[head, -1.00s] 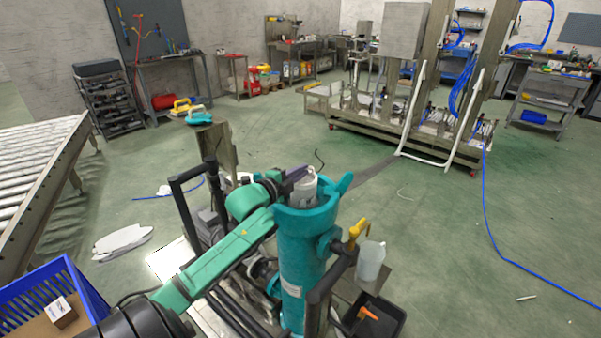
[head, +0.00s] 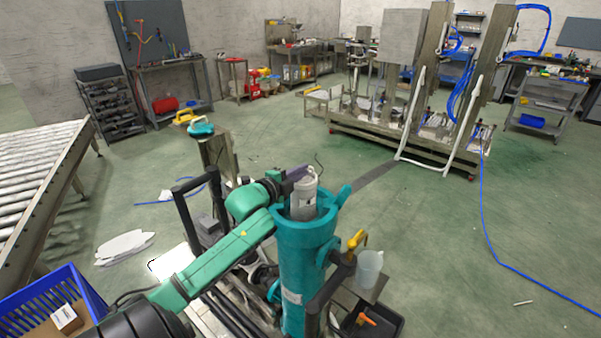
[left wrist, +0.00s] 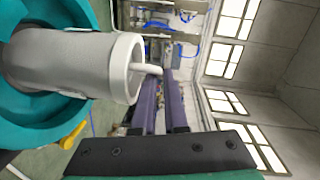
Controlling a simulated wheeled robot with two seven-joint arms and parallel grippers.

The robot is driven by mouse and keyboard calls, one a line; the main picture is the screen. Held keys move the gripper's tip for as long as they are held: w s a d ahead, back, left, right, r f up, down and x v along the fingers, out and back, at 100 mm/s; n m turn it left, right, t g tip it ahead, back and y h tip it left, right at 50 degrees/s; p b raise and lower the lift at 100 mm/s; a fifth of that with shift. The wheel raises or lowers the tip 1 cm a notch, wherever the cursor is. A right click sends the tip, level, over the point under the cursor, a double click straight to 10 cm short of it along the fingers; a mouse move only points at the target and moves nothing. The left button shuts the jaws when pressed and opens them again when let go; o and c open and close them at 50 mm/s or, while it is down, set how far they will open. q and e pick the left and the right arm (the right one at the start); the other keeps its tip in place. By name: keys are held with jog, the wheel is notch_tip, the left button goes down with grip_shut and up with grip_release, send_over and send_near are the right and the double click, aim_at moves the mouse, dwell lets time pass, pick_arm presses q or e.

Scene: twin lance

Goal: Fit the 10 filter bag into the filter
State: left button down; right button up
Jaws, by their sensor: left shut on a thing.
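The filter is an upright teal cylinder (head: 303,270) with an open top, in the lower middle of the head view. The filter bag (head: 304,205) is grey with a white top ring and stands in the filter's mouth, its lower part hidden inside. In the left wrist view the bag (left wrist: 65,62) shows as a grey sleeve within the teal rim. Its white ring (left wrist: 128,68) stands clear of the rim. My left gripper (head: 294,178) is at the bag's top; its purple fingers (left wrist: 160,100) are shut on the bag's white handle (left wrist: 148,70). My right gripper is not in view.
A yellow-handled valve (head: 355,240) and a clear jug (head: 369,270) are beside the filter on the right. A black tray (head: 375,322) is below them. A blue crate (head: 85,283) stands at lower left. Open green floor lies to the right.

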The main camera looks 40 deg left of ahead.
pick_arm(q)
notch_tip(320, 180, up, 10)
jog(key=p, duration=0.9)
jog(key=shift+r, duration=0.2)
dwell(0.6)
dwell(0.4)
jog(key=shift+p, duration=0.3)
dwell(0.3)
jog(key=shift+p, duration=0.4)
dwell(0.4)
